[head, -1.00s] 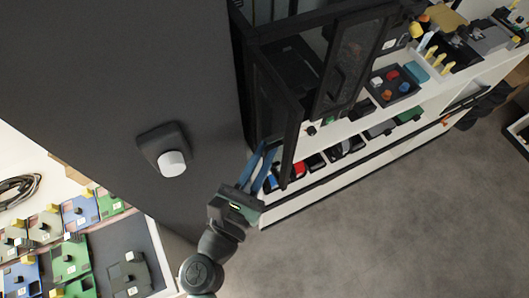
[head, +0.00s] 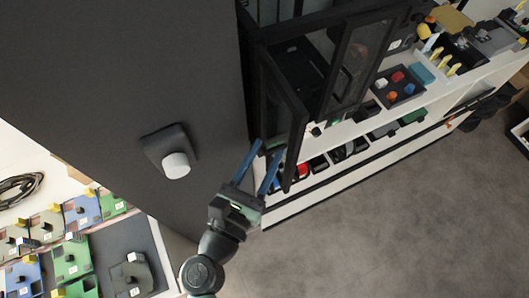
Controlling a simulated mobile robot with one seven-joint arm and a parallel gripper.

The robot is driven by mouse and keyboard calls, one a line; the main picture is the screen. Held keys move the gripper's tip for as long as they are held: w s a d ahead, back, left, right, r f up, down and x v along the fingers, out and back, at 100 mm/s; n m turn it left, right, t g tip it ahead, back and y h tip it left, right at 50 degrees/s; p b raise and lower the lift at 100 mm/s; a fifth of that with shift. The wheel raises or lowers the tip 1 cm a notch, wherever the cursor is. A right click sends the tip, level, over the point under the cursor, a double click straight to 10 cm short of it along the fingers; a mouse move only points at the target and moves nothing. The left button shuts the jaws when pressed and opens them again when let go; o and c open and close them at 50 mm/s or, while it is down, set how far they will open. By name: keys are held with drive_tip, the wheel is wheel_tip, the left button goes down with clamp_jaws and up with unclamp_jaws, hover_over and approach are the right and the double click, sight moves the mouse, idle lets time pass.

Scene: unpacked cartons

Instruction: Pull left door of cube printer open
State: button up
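The cube printer (head: 300,62) is a black-framed cabinet at upper centre. Its left door (head: 299,112) is a dark framed panel that stands ajar, angled out toward me. The right door (head: 357,62), with a glass pane, also stands out from the body. My gripper (head: 270,147) reaches up from below with its two blue fingers spread apart. The fingertips are at the lower part of the left door, one to the left and one by the door's frame. The door partly covers the tip of the right finger, and I cannot tell whether it touches.
A large dark panel with a white knob (head: 176,165) fills the left. A white shelf (head: 352,140) with bins and small parts runs behind the doors. Boards (head: 70,260) lie at lower left. The grey floor (head: 390,230) at lower right is clear.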

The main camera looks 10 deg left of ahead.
drive_tip(key=shift+s+d, duration=0.1)
drive_tip(key=shift+s, duration=0.1)
drive_tip(key=b+v, duration=0.6)
drive_tip(key=v, duration=0.6)
drive_tip(key=shift+s+a+b, duration=0.2)
drive_tip(key=shift+s+b, duration=0.15)
drive_tip(key=shift+b, duration=0.05)
